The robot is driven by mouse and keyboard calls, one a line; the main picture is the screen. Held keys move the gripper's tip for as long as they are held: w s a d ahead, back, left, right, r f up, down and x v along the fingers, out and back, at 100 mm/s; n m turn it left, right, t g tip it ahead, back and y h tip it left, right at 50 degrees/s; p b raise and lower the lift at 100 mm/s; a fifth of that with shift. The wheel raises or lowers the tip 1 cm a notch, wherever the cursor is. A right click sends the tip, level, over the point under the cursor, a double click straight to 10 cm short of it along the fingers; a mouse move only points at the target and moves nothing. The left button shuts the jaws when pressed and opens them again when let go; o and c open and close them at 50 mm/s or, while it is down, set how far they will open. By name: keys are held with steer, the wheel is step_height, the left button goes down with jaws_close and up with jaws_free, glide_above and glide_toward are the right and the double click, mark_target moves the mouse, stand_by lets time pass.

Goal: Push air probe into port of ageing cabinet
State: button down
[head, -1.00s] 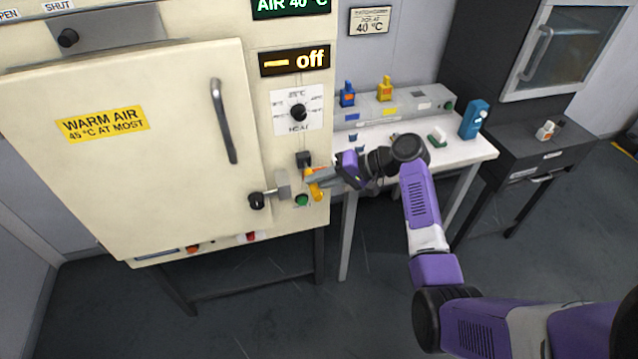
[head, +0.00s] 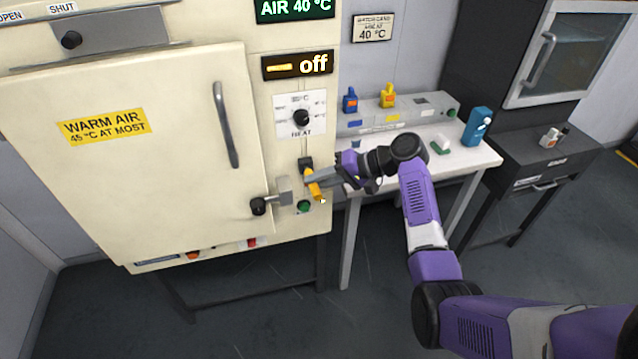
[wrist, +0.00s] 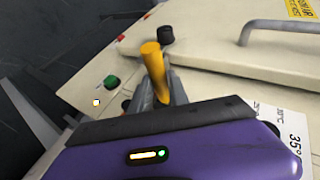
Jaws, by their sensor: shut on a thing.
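The ageing cabinet (head: 180,165) is cream, with its door shut. The air probe (head: 314,186) is yellow-orange and stands tilted in front of the cabinet's right-hand panel. My gripper (head: 311,180) is shut on the probe; in the wrist view the probe (wrist: 152,65) stands up between the grey fingers (wrist: 157,95). A small black fitting (head: 305,163), perhaps the port, sits on the panel just above the probe, whose upper end meets or overlaps it in the picture. I cannot tell whether the probe is inside it.
A green button (head: 304,207) and the door latch handle (head: 262,204) are close to my gripper. The heat dial (head: 301,118) is above, under a display reading off (head: 297,65). A white bench (head: 465,160) with small bottles stands to the right.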

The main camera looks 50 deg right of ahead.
steer(key=shift+w+d+b, duration=0.35)
steer(key=shift+w, duration=0.2)
steer(key=c, duration=1.2)
jaws_free()
steer(key=shift+b+v, duration=0.5)
steer(key=shift+v, duration=3.45)
